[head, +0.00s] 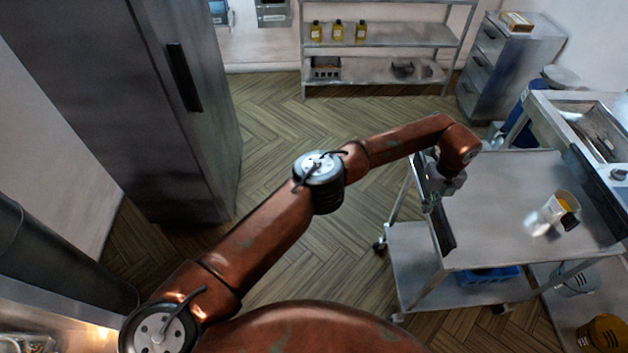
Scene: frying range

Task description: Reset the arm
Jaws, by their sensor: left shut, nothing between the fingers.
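My left arm, copper-red, reaches from the lower left across the picture to the cart on the right. Its gripper (433,203) points down at the left edge of the cart (490,190), beside the dark strip along that edge. The gripper is shut with nothing held. Its fingertips are small and partly lost against the dark strip, so I cannot tell whether they touch the cart. My right gripper is not in view.
A white container with yellow and black parts (556,211) is on the cart top, right of the gripper. A blue tray (487,275) is on the lower shelf. A tall grey cabinet (150,90) stands left; a shelf rack (385,72) with yellow bottles stands behind. Wooden floor between is clear.

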